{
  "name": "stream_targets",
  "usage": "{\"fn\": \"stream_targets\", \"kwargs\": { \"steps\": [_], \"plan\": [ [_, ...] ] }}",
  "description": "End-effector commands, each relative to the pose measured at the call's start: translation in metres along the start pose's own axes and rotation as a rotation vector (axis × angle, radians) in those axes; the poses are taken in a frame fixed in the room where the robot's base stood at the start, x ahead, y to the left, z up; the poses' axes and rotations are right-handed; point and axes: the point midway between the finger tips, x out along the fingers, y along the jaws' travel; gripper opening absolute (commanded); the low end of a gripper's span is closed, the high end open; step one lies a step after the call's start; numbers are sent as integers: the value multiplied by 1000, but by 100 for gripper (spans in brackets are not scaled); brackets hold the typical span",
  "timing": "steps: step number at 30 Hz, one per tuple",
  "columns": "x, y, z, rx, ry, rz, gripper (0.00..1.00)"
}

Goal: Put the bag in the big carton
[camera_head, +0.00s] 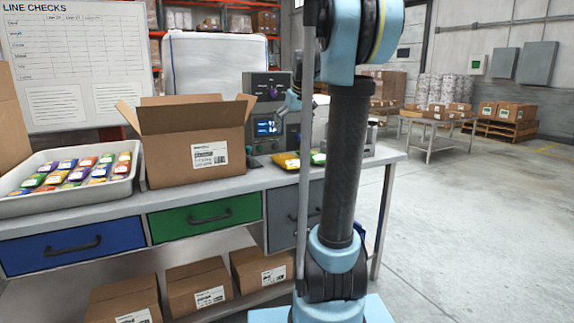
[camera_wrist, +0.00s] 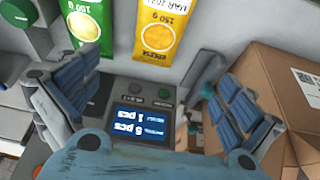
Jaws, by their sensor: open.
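The big carton (camera_head: 193,160) stands on the workbench with its top flaps open, left of the weigher; its side also shows at the right of the wrist view (camera_wrist: 278,85). A yellow bag (camera_head: 286,160) and a green bag (camera_head: 318,158) lie on the bench near the weigher. In the wrist view the yellow bag (camera_wrist: 168,28), marked 150 g, and the green bag (camera_wrist: 85,22) lie beyond the fingertips. My gripper (camera_wrist: 155,92) is open with nothing between its fingers, above the weigher's lit display (camera_wrist: 138,124). My arm hides part of the bench in the head view.
A white tray (camera_head: 70,202) of several colourful bags sits at the bench's left. Blue (camera_head: 72,248) and green (camera_head: 205,216) drawers are shut below. Closed cartons (camera_head: 198,287) stand on the lower shelf. The floor at the right is clear (camera_head: 470,230).

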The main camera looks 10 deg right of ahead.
Motion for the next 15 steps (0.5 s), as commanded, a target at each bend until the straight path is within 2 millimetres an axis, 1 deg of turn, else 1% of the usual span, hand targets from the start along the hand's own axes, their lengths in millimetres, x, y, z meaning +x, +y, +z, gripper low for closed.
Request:
{"fn": "stream_targets", "kwargs": {
  "steps": [15],
  "plan": [
    [88, 0, 0, 0, 0, 0, 100]
  ]
}}
